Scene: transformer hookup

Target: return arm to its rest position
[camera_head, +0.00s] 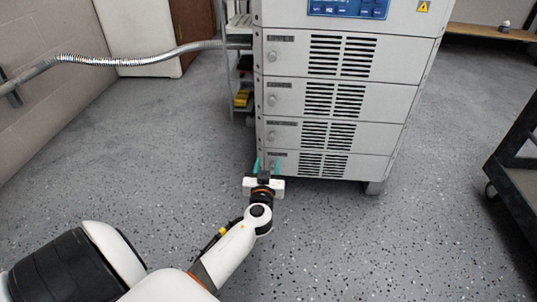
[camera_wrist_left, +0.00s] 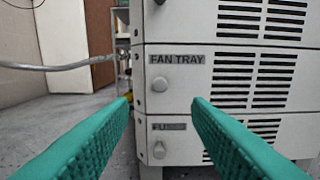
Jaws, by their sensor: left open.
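My left arm reaches in from the lower left in the head view. My left gripper (camera_head: 266,163) has its teal fingers apart, in front of the lower left part of the grey cabinet (camera_head: 385,72). In the left wrist view the two teal fingers (camera_wrist_left: 160,105) are spread wide with nothing between them. Between them shows the cabinet front, with a knob (camera_wrist_left: 161,85) beside a label reading "FAN TRAY" and a lower knob (camera_wrist_left: 159,150) beside a partly hidden label. I cannot tell whether the fingertips touch the cabinet. My right gripper is not in view.
A flexible metal conduit (camera_head: 130,61) runs from the left wall to behind the cabinet. A shelf rack (camera_head: 240,75) stands at the cabinet's left. A dark cart (camera_head: 520,165) is at the right edge. Speckled floor (camera_head: 130,150) is clear left and right of the cabinet.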

